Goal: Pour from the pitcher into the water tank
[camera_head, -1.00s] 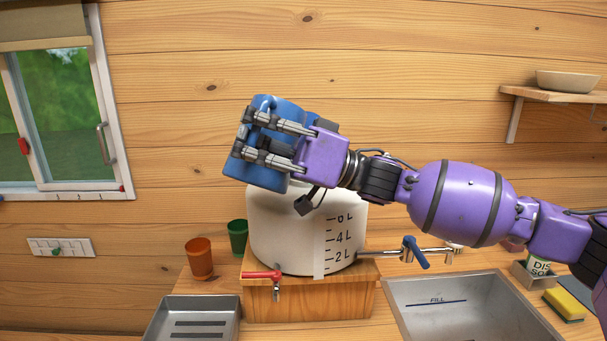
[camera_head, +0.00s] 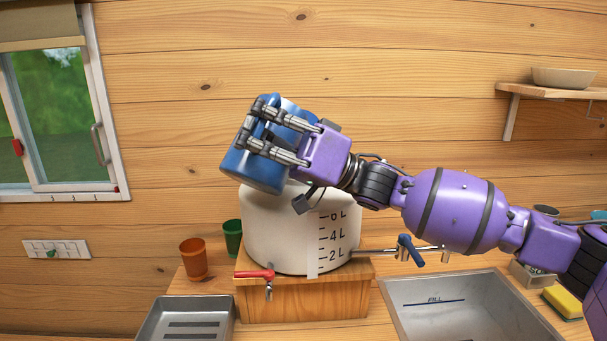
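The blue pitcher (camera_head: 246,171) is held tilted above the water tank, at the upper left of its rim. My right gripper (camera_head: 262,130) is shut on the pitcher, its grey fingers across the pitcher's side and handle area. The white water tank (camera_head: 272,232) stands upright on a wooden block (camera_head: 310,301), with level marks 2 L, 4 L and 6 L on its front. The pitcher and gripper hide part of the tank's top opening, and I cannot see any water stream. My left gripper is not in view.
A red-handled tap (camera_head: 255,274) sits at the tank's lower front. A blue-handled faucet (camera_head: 410,250) is at the right, by the metal sink (camera_head: 460,310). An orange cup (camera_head: 194,259) and a green cup (camera_head: 232,237) stand left, behind a metal drip tray (camera_head: 190,318). A yellow sponge (camera_head: 563,302) lies right.

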